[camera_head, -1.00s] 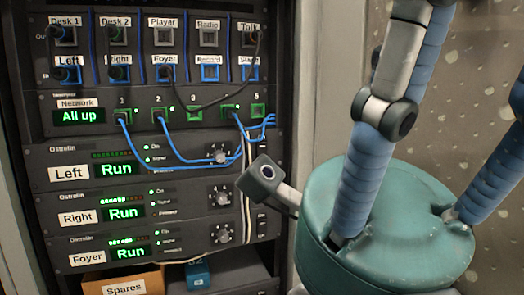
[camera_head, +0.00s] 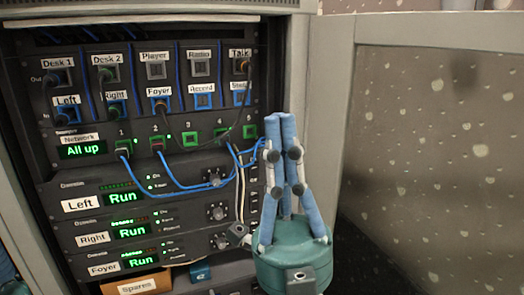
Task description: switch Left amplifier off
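The Left amplifier (camera_head: 160,198) is the upper of three stacked amplifiers in the rack. Its green display reads "Run" (camera_head: 122,198), and a knob (camera_head: 212,178) is at its right. Its small switch area (camera_head: 253,186) is at the far right end, close beside my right gripper; the switch position is too small to tell. My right gripper (camera_head: 281,118) stands upright in front of the rack's right edge, its two blue fingers together and nothing seen between them. A small blue-teal piece at the lower left edge may be my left gripper (camera_head: 6,270); its fingers are hidden.
The Right amplifier (camera_head: 160,233) and Foyer amplifier (camera_head: 172,258) sit below, both reading "Run". Blue cables (camera_head: 180,188) loop across the Left amplifier's front. A network switch (camera_head: 84,136) and patch panel are above. A Spares box (camera_head: 138,285) is below. An open door panel is at right.

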